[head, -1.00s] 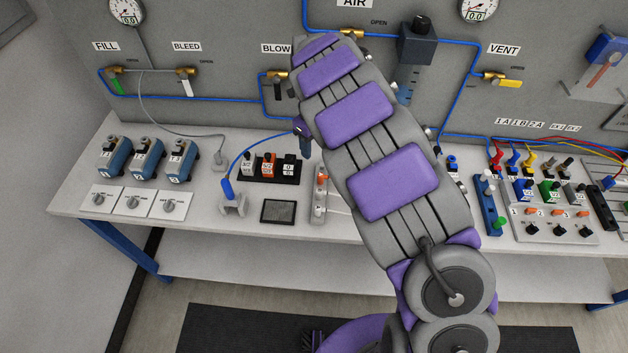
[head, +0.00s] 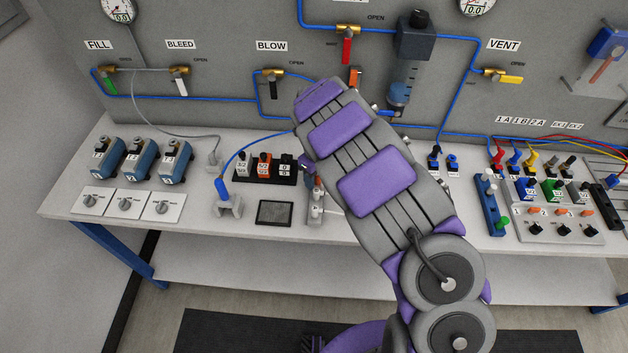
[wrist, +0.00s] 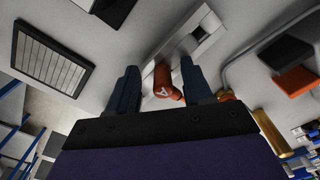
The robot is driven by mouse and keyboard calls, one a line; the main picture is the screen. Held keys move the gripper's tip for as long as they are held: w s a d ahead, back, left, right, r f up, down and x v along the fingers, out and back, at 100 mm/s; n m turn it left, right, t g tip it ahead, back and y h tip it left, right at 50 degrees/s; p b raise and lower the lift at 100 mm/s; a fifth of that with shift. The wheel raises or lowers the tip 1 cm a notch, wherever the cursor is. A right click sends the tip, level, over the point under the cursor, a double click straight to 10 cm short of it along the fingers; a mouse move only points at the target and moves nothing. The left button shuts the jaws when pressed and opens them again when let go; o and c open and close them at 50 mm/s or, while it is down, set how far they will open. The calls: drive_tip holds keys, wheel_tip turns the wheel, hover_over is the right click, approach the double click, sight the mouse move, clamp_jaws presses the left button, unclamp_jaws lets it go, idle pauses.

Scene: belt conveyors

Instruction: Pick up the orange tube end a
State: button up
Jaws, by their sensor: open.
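The orange tube end a (wrist: 166,84) carries a white letter A and shows in the wrist view. It lies between the two dark blue fingers of my gripper (wrist: 159,67), with a gap to the left finger. The right finger is close beside it, and I cannot tell whether they touch. My gripper is open. The tube end's far end meets a pale holder (wrist: 186,38) on the bench. In the head view my arm largely hides this spot, and I cannot make out the tube end there.
Left of my arm on the white bench (head: 180,225) are a dark screen (head: 275,212), a black block with valves (head: 265,178) and a grey stand with a blue plug (head: 222,190). A blue rail (head: 490,212) stands to the right. The panel with valves and gauges rises behind.

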drive_tip(key=shift+d, duration=0.75)
drive_tip(key=shift+c, duration=0.3)
drive_tip(key=shift+a, duration=0.9)
drive_tip(key=c, duration=0.6)
drive_tip(key=shift+d, duration=0.2)
clamp_jaws()
drive_tip(key=shift+d, duration=0.25)
